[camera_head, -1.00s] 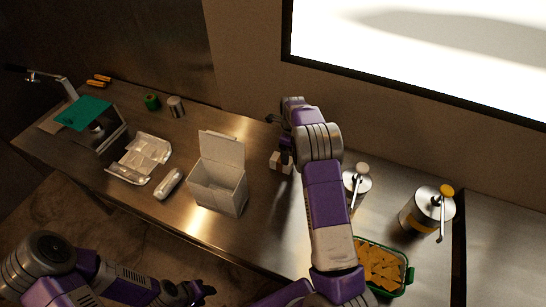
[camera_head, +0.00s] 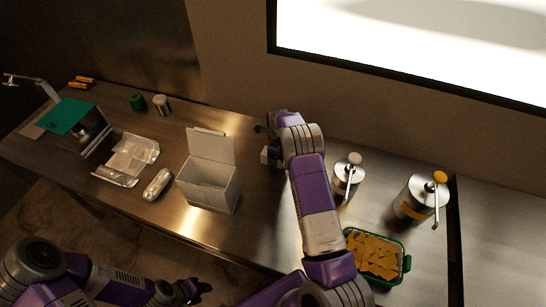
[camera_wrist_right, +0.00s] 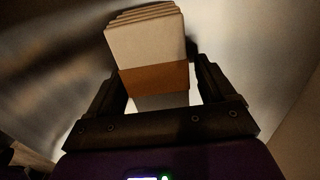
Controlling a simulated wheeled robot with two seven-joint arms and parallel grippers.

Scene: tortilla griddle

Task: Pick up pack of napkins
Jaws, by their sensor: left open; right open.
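The pack of napkins, a white folded stack with a brown band, stands between the fingers of my right gripper (camera_wrist_right: 160,85) in the right wrist view, where the pack (camera_wrist_right: 147,43) fills most of the gap. The fingers are open on either side of the band; contact cannot be told. In the head view only a small white part of the pack (camera_head: 265,157) shows beside my right arm, which hides the rest. My left gripper (camera_head: 200,290) is open and empty at the bottom of the head view, in front of the counter and away from the pack.
An open white box (camera_head: 208,185) stands left of the pack. Two metal pump dispensers (camera_head: 345,180) (camera_head: 420,200) and a green tray of chips (camera_head: 405,265) are to the right. A foil-like wrapped roll (camera_head: 157,185) and white packaging (camera_head: 130,155) lie further left. The wall is close behind.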

